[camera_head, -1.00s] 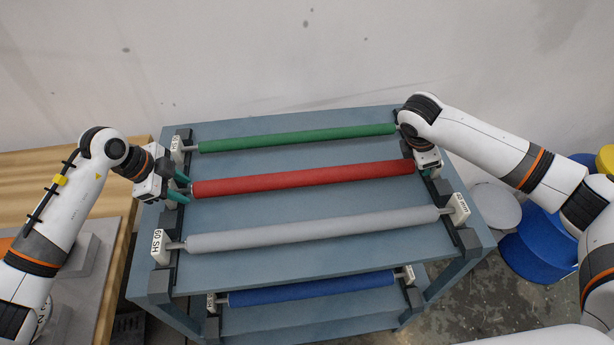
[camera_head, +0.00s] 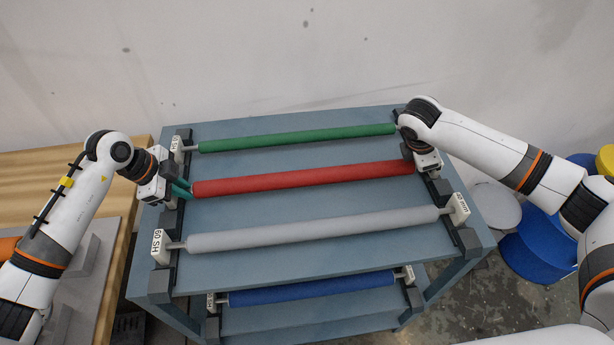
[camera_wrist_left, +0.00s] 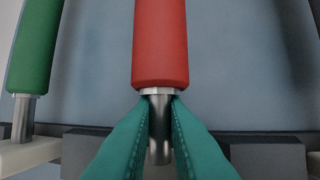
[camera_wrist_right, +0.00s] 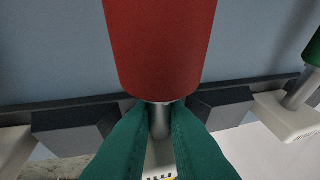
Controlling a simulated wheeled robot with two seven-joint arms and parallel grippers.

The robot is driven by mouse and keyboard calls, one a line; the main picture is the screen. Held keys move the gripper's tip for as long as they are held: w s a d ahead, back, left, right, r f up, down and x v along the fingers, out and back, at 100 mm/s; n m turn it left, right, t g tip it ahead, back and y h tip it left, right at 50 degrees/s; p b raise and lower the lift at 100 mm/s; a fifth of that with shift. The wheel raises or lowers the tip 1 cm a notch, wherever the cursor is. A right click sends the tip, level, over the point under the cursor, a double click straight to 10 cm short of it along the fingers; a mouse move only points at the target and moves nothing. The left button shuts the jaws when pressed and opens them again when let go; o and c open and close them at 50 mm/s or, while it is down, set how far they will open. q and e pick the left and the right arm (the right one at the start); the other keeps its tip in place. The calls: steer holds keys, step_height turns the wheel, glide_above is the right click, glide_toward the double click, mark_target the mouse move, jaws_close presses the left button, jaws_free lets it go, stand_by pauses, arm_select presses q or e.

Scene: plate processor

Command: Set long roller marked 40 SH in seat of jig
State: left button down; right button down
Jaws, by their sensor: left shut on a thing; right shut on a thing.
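The long red roller (camera_head: 300,178) lies across the blue-grey rack (camera_head: 340,205), between the green and grey rollers. My left gripper (camera_head: 181,189) is shut on the metal shaft (camera_wrist_left: 159,125) at its left end, its teal fingers on both sides of the shaft. My right gripper (camera_wrist_right: 158,125) is shut on the shaft at the right end, close under the red sleeve. The roller still lies level with its rack supports. Any marking on the red roller is hidden by the grippers. I cannot clearly make out the jig's seat.
A green roller (camera_head: 290,138) lies behind, a grey roller (camera_head: 310,230) marked 60 SH in front, and a blue roller (camera_head: 310,288) on the lower shelf. A wooden table (camera_head: 60,167) with grey blocks (camera_head: 92,262) stands left. Blue drums (camera_head: 540,245) stand right. The wall (camera_head: 300,60) is behind.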

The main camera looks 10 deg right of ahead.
arm_select(q)
steer(key=shift+w+r, duration=0.1)
steer(key=shift+r, duration=0.15)
arm_select(e)
steer(key=shift+w+r, duration=0.1)
steer(key=shift+r, duration=0.15)
